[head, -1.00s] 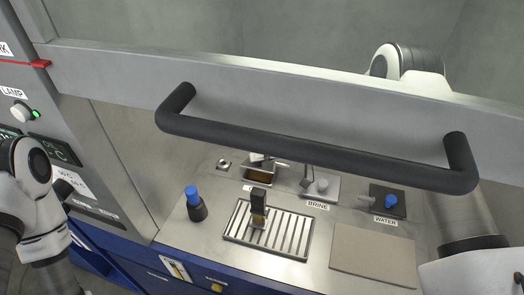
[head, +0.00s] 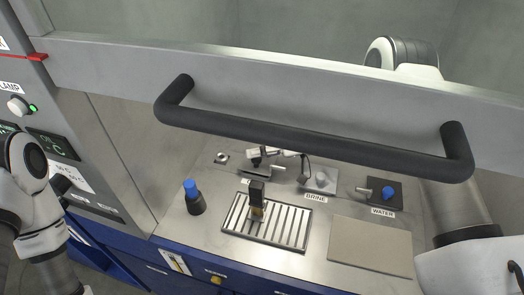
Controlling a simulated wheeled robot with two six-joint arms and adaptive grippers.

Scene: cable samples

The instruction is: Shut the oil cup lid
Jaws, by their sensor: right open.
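The oil cup (head: 264,174) is at the back of the steel worktop, left of the BRINE station. It is small and largely covered by my right gripper (head: 277,158). That gripper hangs below the sash bar, open, with light and dark parts above and just right of the cup. No amber oil shows in the cup now. I cannot make out the lid apart from the gripper, nor whether they touch. My left arm shows at the left edge, but its gripper is out of view.
The sash with its black handle (head: 315,140) crosses above the worktop. A slotted drain grid (head: 290,228) holds an upright dark and amber piece (head: 257,200). A blue-capped bottle (head: 194,200) stands left. The BRINE (head: 320,181) and WATER (head: 378,194) stations and a bare beige plate (head: 370,248) are right.

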